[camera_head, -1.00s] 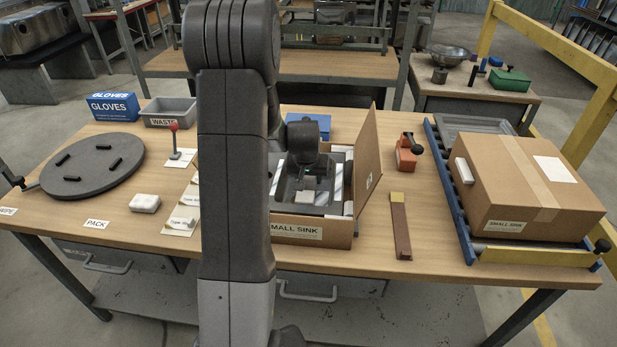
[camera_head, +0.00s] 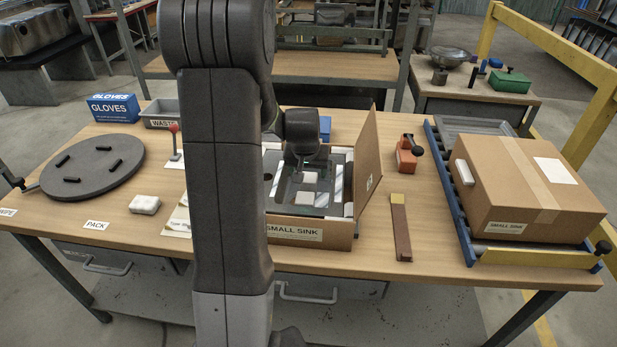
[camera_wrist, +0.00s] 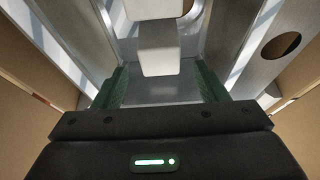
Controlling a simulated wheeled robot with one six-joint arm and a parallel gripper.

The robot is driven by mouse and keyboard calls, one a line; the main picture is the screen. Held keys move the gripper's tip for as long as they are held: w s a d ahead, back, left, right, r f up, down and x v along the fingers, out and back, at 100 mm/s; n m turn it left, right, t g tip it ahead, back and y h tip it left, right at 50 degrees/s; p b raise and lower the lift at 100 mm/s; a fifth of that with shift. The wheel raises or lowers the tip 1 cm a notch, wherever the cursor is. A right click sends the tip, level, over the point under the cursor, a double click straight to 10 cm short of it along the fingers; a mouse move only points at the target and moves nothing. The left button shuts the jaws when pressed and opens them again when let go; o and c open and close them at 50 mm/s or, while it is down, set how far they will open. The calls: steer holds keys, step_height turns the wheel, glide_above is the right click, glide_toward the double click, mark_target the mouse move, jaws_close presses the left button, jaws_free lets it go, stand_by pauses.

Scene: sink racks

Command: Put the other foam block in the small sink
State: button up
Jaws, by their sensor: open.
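The small sink (camera_head: 284,195) is a grey basin inside an open cardboard box (camera_head: 341,232) labelled SMALL SINK. Two white foam blocks lie in the basin, a far block (camera_head: 310,177) and a near block (camera_head: 304,198). In the wrist view, one white block (camera_wrist: 158,52) shows between the fingers in line of sight and another (camera_wrist: 156,8) is cut off at the top edge. My gripper (camera_head: 303,167) is over the basin. Its green fingers are spread in the wrist view (camera_wrist: 163,76), with nothing held. A white block (camera_head: 145,204) lies on the table at left.
The box's right flap (camera_head: 368,165) stands up beside my gripper. A closed carton (camera_head: 530,185) sits on rollers at right. A brown strip (camera_head: 401,228) and an orange tool (camera_head: 406,158) lie between. A dark turntable (camera_head: 92,168) is at left.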

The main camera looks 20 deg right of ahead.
steer(key=v, duration=0.7)
stand_by(1.0)
